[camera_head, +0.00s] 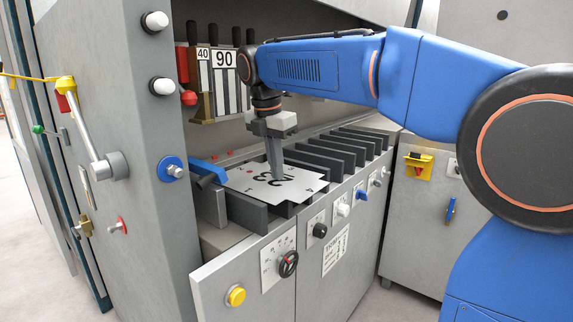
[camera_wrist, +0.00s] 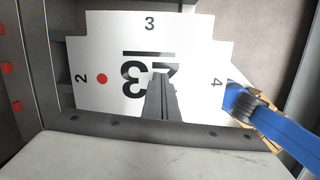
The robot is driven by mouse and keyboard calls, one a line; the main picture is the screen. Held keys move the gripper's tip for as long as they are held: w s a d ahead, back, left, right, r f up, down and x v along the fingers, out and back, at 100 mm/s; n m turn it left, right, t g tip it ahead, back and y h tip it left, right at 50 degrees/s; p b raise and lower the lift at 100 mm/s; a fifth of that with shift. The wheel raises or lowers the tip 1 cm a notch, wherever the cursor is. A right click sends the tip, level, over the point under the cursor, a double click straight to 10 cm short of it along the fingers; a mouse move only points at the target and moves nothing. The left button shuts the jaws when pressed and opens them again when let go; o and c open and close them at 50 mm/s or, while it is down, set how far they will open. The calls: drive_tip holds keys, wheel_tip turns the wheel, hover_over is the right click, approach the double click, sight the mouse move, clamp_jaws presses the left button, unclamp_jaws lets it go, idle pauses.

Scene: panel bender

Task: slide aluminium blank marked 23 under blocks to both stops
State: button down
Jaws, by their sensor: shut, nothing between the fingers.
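The aluminium blank marked 23 (camera_head: 292,187) is a white plate with notched corners, lying flat on the dark slotted supports of the machine bed. In the wrist view the blank (camera_wrist: 200,45) shows edge numbers 2, 3 and 4 and a red dot near the 2. My gripper (camera_head: 277,176) points down with its fingers shut and empty over the blank's middle, covering part of the 23. I cannot tell whether the fingertips touch the plate. In the wrist view my gripper (camera_wrist: 164,85) also shows over the marking. A dark bar (camera_wrist: 150,124) with several holes crosses the blank's near edge there.
A blue lever (camera_head: 208,170) stands at the left of the bed; a blue arm (camera_wrist: 275,125) lies by the blank's right side in the wrist view. Tool blocks marked 40 and 90 (camera_head: 224,75) hang behind. Empty slotted supports (camera_head: 350,147) continue to the right.

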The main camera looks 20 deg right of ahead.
drive_tip(key=shift+s+a+f, duration=0.15)
drive_tip(key=shift+a+f, duration=0.15)
drive_tip(key=shift+f, duration=0.2)
drive_tip(key=shift+a+r, duration=0.1)
drive_tip(key=shift+r, duration=0.65)
drive_tip(key=shift+a, duration=0.15)
